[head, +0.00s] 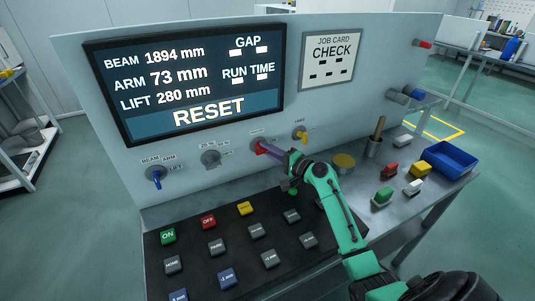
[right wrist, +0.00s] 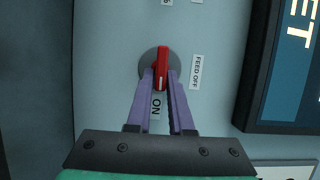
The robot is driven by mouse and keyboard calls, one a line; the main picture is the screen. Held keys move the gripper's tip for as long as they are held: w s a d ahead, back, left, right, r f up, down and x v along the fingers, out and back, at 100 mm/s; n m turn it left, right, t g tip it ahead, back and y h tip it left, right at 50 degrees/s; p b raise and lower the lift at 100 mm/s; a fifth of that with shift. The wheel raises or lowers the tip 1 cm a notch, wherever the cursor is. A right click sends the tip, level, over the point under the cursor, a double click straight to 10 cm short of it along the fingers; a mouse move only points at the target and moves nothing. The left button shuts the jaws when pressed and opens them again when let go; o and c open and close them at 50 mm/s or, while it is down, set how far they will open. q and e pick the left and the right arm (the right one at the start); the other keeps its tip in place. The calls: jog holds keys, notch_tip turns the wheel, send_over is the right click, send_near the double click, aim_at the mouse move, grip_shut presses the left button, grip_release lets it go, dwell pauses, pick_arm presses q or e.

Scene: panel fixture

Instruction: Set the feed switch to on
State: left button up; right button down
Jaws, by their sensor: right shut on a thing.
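The feed switch is a red knob (head: 261,146) on the upright panel below the screen. In the right wrist view the red knob (right wrist: 162,66) sits on a round grey base, with a FEED OFF label (right wrist: 195,72) to the right and an ON label (right wrist: 156,106) below. The knob's white mark is at its lower end, on the ON label's side. My right gripper (head: 272,149) has its purple fingers shut on the knob; the fingers (right wrist: 161,82) flank its lower end in the right wrist view. My left gripper is not in view.
A blue knob (head: 156,176), a grey knob (head: 211,158) and a yellow knob (head: 300,133) share the panel. A button board (head: 195,236) lies below. A lever (head: 377,132), coloured blocks and a blue bin (head: 451,158) stand right of my arm.

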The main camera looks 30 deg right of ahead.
dwell(0.3)
jog(key=c, duration=0.9)
grip_release()
jog(key=b+v, duration=0.1)
jog(key=v, duration=0.6)
jog(key=b+v, duration=0.2)
jog(key=v, duration=0.5)
jog(key=shift+s+d+f, duration=0.1)
jog(key=shift+f, duration=0.1)
jog(key=shift+s+r, duration=0.1)
jog(key=shift+s, duration=0.1)
jog(key=shift+d, duration=0.1)
